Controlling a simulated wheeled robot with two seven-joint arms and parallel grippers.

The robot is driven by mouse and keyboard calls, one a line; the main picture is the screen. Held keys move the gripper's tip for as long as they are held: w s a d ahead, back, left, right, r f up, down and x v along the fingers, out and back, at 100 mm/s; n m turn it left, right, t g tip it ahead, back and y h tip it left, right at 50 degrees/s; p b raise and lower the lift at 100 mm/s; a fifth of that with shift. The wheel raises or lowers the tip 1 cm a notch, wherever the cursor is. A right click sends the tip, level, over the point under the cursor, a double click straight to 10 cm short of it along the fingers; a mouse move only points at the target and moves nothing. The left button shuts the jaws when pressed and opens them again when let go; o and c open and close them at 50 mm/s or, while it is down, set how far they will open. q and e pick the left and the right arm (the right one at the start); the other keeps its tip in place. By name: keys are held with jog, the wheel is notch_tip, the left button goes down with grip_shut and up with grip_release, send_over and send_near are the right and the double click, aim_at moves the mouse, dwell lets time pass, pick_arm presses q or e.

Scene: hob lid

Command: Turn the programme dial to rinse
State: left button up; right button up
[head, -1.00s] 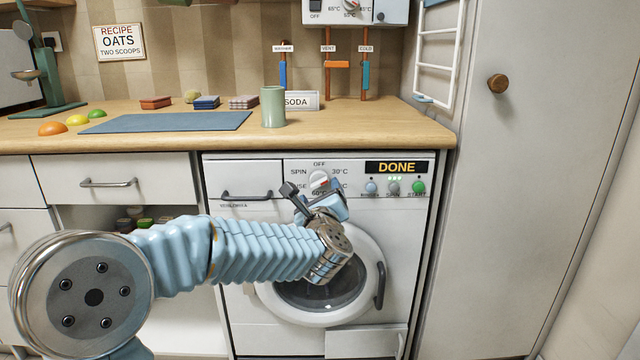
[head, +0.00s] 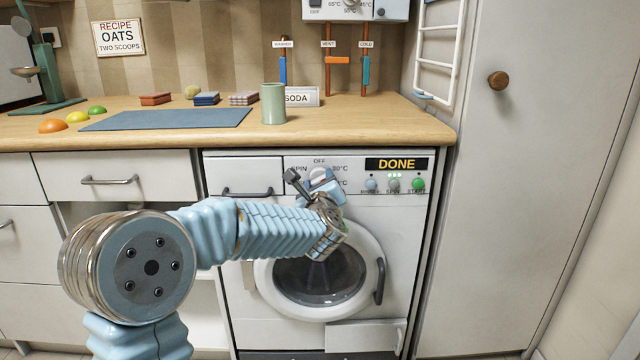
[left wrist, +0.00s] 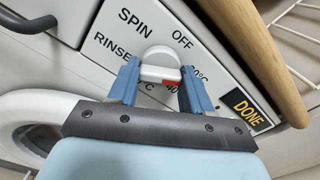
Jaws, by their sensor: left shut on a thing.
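The programme dial (left wrist: 160,56) is a white knob with a red mark on its lower right side in the left wrist view. OFF, SPIN, RINSE and temperature labels surround it; some are partly covered. My left gripper (left wrist: 159,75) has its two blue fingers on either side of the dial, shut on it. In the head view the dial (head: 318,173) shows only in part behind my left gripper (head: 319,183). The washing machine (head: 228,174) carries the RINSE label (left wrist: 113,46) on its panel. Which label the dial points at is not clear. My right gripper is not in view.
The panel's DONE display (head: 396,164) and several buttons, including a green one (head: 418,184), are right of the dial. The round door (head: 262,285) is below. The wooden worktop (head: 380,122) overhangs above. A tall cupboard (head: 510,180) stands to the right.

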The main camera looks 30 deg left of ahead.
pick_arm(q)
jog(key=shift+f, duration=0.1)
jog(key=shift+c, duration=0.2)
jog(key=shift+d+m+p, duration=0.1)
jog(key=shift+m+p, duration=1.95)
jog(key=shift+m, duration=15.75)
